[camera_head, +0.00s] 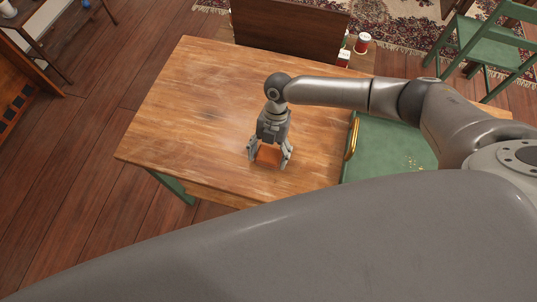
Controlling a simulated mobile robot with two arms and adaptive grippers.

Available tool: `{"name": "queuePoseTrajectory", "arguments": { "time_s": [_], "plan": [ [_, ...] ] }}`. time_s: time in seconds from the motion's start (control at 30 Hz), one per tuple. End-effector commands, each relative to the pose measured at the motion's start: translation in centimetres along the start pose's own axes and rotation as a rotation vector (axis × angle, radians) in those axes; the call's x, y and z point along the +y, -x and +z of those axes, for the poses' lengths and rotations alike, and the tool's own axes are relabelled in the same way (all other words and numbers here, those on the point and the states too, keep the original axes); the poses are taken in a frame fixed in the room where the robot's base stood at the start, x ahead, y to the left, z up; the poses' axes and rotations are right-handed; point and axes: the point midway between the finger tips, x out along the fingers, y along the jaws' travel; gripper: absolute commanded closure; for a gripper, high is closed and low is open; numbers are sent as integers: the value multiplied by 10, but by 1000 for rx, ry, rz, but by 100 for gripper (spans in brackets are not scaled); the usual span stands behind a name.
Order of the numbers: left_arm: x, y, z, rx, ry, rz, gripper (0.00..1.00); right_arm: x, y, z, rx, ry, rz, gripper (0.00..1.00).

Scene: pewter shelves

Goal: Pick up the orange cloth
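The orange cloth (268,155) is a small orange-brown patch on the wooden table (200,110), left of the green tray. My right gripper (269,160) points down over it, with its two fingers spread apart, one on each side of the cloth. Whether the fingers touch the cloth is too small to tell. Part of the cloth is hidden by the gripper body. My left gripper is not in view.
A green tray (390,150) with a golden handle (352,138) lies on the table's right side. A brown chair back (290,28) and small red-and-white containers (362,42) are at the far edge. A green chair (480,45) stands right. The table's left half is clear.

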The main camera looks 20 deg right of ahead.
Motion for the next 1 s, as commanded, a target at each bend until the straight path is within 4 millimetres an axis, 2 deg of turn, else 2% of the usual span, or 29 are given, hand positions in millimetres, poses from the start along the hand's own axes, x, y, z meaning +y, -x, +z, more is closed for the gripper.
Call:
{"name": "queuePoseTrajectory", "arguments": {
  "time_s": [0.03, 0.17, 0.2, 0.47, 0.67, 0.83, 1.0],
  "plan": [
    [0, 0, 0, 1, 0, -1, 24, 0, 0, 0, 0, 0, 0, 38],
    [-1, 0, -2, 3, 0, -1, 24, 0, 0, 0, 0, 0, 0, 54],
    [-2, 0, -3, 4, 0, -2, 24, 0, 0, 0, 0, 0, 0, 55],
    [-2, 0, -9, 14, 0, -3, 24, 0, 1, 0, 0, 0, 0, 56],
    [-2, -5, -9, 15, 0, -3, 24, 0, 9, -3, 0, 1, 2, 56],
    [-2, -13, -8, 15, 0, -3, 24, -2, 30, -13, -1, 3, 2, 56],
    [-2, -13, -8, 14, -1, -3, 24, -23, 51, -34, 0, 3, 1, 56]
  ]
}}
